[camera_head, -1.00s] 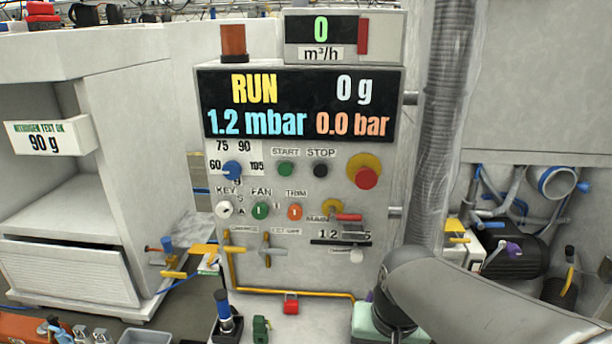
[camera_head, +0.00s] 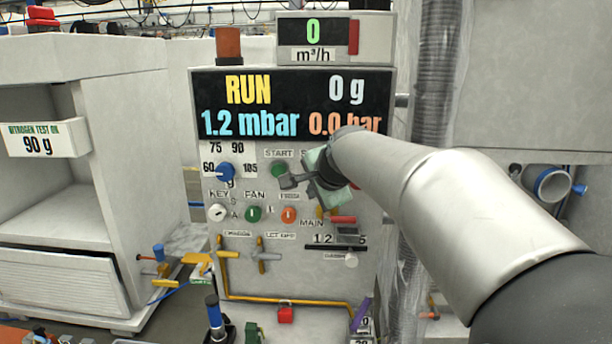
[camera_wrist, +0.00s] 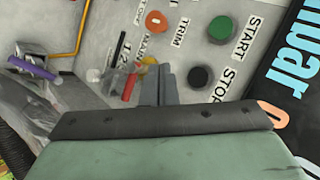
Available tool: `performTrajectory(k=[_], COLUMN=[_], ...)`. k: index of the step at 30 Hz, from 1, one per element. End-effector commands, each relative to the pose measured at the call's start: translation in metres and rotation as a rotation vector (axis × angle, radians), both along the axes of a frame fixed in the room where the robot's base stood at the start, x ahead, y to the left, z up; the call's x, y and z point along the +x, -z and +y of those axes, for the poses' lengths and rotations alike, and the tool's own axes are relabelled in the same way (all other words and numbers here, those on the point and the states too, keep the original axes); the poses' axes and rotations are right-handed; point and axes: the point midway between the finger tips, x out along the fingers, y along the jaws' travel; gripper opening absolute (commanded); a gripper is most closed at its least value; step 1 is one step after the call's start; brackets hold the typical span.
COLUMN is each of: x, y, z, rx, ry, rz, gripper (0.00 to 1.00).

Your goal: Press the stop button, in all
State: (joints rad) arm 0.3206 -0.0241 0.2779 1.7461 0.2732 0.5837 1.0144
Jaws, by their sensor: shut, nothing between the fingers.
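The black stop button (camera_wrist: 200,77) shows in the wrist view beside its STOP label. In the head view my arm and gripper hide it. My gripper (camera_head: 290,181) is shut and empty in front of the control panel, just below and right of the green start button (camera_head: 278,169). In the wrist view the shut fingertips of my gripper (camera_wrist: 168,78) are a little left of the stop button and look apart from it. The green start button (camera_wrist: 221,28) lies above the stop button there. The display (camera_head: 248,90) reads RUN.
An orange trim button (camera_head: 288,215), a green fan button (camera_head: 253,214) and a blue knob (camera_head: 225,172) are close by on the panel. A flexible hose (camera_head: 435,75) runs down on the right. A cabinet (camera_head: 120,170) stands at the left.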

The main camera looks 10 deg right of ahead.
Motion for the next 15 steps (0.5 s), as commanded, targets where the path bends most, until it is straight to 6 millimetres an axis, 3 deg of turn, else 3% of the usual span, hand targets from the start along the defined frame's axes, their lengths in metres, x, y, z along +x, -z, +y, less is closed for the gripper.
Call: performTrajectory(k=[8, 15], x=[0.002, 0.027], y=[0.000, -0.002], z=[-0.001, -0.007], rx=[-0.001, -0.003], ry=[-0.002, -0.002], rz=[0.002, 0.004], gripper=[0.00, 0.00])
